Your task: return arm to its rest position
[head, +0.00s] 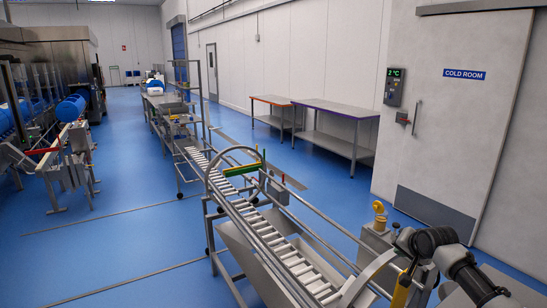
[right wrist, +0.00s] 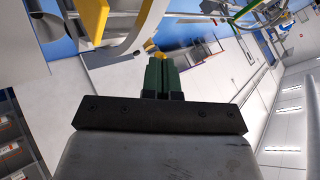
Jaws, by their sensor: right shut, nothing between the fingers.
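My right arm (head: 458,264) comes in at the lower right of the head view, beside the near end of the roller conveyor. In the right wrist view my right gripper (right wrist: 161,62) shows as two dark green fingers pressed together, with nothing between them. Its exact finger position in the head view is hard to make out among the arm links and conveyor parts. A small yellow knob (head: 378,207) stands near the arm; a yellow piece also shows just past the fingertips in the wrist view. My left gripper is not in view.
The roller conveyor (head: 262,232) with side rails and a hoop runs away from me. The cold room door (head: 470,120) and white wall are at right. Two side tables (head: 335,108) stand along the wall. Blue tubs (head: 70,108) sit at left. Open blue floor (head: 130,235) lies left of the conveyor.

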